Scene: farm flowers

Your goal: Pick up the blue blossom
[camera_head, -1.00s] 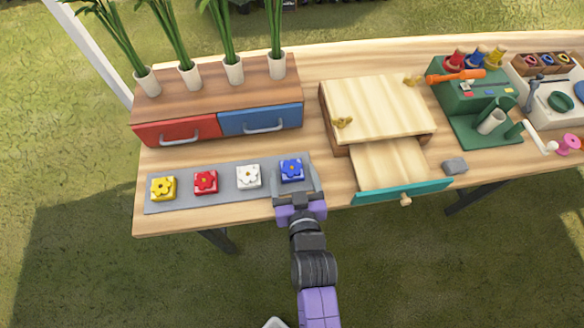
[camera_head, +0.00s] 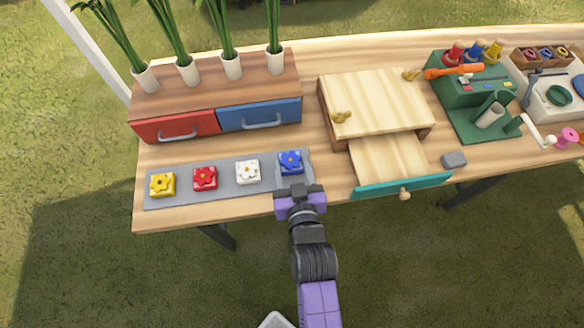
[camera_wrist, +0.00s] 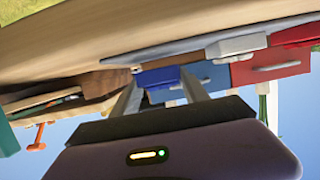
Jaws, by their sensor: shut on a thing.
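The blue blossom (camera_head: 290,161), a blue flower on a blue block, is at the right end of the grey mat (camera_head: 225,187). My gripper (camera_head: 291,175) reaches in from the front edge and is shut on it. In the wrist view the blossom (camera_wrist: 158,77) shows between the two fingers of my gripper (camera_wrist: 160,84), with the picture upside down. It looks raised a little above the mat, though the gap is hard to judge.
The white (camera_head: 247,171), red (camera_head: 205,178) and yellow (camera_head: 162,184) blossoms sit leftward on the mat. Behind stands a cabinet with a red drawer (camera_head: 176,127) and a blue drawer (camera_head: 260,115), with potted plants on top. An open teal-fronted drawer (camera_head: 402,186) is at right.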

